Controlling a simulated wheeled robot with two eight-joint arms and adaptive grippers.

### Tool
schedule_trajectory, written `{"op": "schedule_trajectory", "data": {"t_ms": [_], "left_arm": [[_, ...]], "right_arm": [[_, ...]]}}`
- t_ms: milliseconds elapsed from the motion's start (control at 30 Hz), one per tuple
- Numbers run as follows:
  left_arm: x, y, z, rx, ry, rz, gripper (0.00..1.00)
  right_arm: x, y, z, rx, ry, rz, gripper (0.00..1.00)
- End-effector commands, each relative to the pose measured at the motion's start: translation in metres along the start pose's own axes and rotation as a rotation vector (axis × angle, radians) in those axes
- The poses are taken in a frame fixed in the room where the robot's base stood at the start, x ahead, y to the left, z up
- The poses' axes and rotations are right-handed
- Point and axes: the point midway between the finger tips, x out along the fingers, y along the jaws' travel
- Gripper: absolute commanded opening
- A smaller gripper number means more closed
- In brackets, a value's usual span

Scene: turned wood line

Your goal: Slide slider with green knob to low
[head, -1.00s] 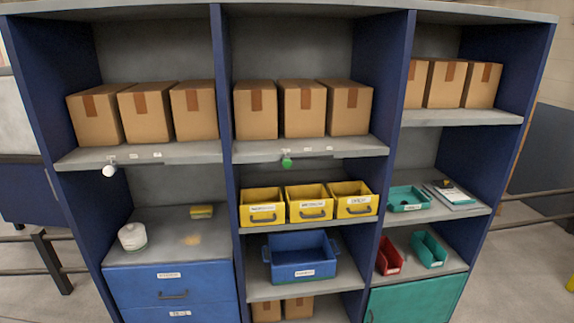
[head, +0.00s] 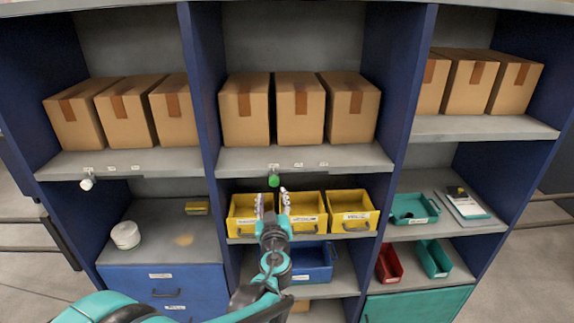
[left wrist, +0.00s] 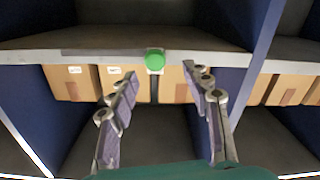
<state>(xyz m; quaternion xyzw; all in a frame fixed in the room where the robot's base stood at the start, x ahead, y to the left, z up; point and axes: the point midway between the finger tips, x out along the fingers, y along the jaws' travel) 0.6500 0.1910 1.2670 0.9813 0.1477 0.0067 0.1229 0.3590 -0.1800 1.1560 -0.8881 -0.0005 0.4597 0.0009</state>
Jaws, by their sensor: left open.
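The green knob (head: 273,181) sits at the front edge of the middle upper shelf, near the left end of a slider rail (head: 300,172) with small white labels above it. In the left wrist view the green knob (left wrist: 155,61) is ahead, between and beyond the fingertips. My left gripper (head: 272,198) is open and empty, just below the knob and apart from it; its spread fingers (left wrist: 158,85) show in the left wrist view. My right gripper is not in view.
A white knob (head: 87,183) is on the left shelf edge. Cardboard boxes (head: 299,110) stand on the upper shelves. Yellow bins (head: 348,210) and a blue bin (head: 318,262) are below and behind my left arm. Blue uprights (head: 201,90) flank the middle bay.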

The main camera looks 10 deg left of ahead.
Motion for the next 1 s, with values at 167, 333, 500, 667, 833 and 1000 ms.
{"op": "schedule_trajectory", "data": {"t_ms": [167,333,500,667,833,1000], "left_arm": [[0.013,0.008,0.000,-0.013,0.015,0.021,0.49],[0.041,0.008,0.000,-0.013,0.015,0.020,0.49],[0.067,0.009,0.000,-0.013,0.014,0.020,0.49],[0.079,0.008,-0.001,-0.013,0.014,0.020,0.49],[0.082,0.009,-0.001,-0.013,0.014,0.020,0.49],[0.081,0.009,-0.001,-0.013,0.014,0.020,0.36]], "right_arm": [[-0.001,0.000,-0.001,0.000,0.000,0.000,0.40],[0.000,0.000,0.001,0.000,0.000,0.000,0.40],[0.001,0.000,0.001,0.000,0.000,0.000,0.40],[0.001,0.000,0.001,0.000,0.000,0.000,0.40],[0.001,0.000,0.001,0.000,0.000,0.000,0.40],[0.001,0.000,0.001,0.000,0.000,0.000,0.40]]}}
